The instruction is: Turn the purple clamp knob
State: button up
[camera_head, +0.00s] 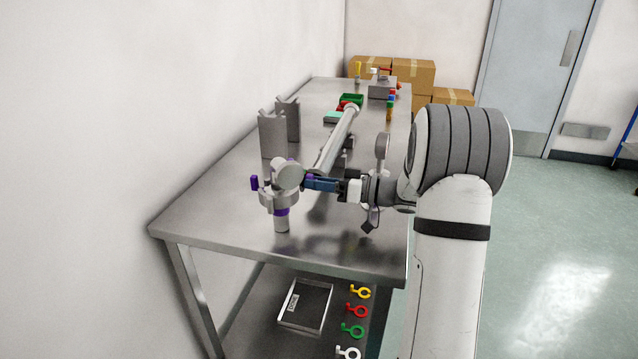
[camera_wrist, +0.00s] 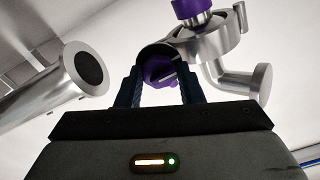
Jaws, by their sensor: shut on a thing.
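The purple clamp knob (camera_wrist: 158,72) sits between the dark blue fingers of my gripper (camera_wrist: 160,85) in the wrist view. My gripper (camera_head: 313,183) is shut on the knob, reaching in from the right in the head view. Only a sliver of purple shows there at the fingertips. The knob belongs to a metal pipe fitting (camera_head: 284,173) at the near end of the table. A purple band (camera_head: 282,212) and another purple piece (camera_head: 255,183) also show on the fitting. The fingers hide part of the knob.
A long metal tube (camera_head: 337,140) lies behind the fitting on the steel table (camera_head: 210,215). Two grey uprights (camera_head: 272,135) stand at left. Coloured parts and a green bin (camera_head: 352,98) are farther back. A tray (camera_head: 305,305) and coloured rings lie on the lower shelf.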

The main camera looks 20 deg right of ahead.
jog(key=shift+c, duration=1.4)
jog(key=shift+m, duration=0.3)
jog(key=m+b, duration=0.2)
jog(key=m, duration=0.1)
jog(key=shift+f+b, duration=0.1)
jog(key=shift+b, duration=0.25)
jog(key=shift+m+p, duration=3.45)
jog(key=shift+m, duration=6.55)
jog(key=shift+f, duration=0.1)
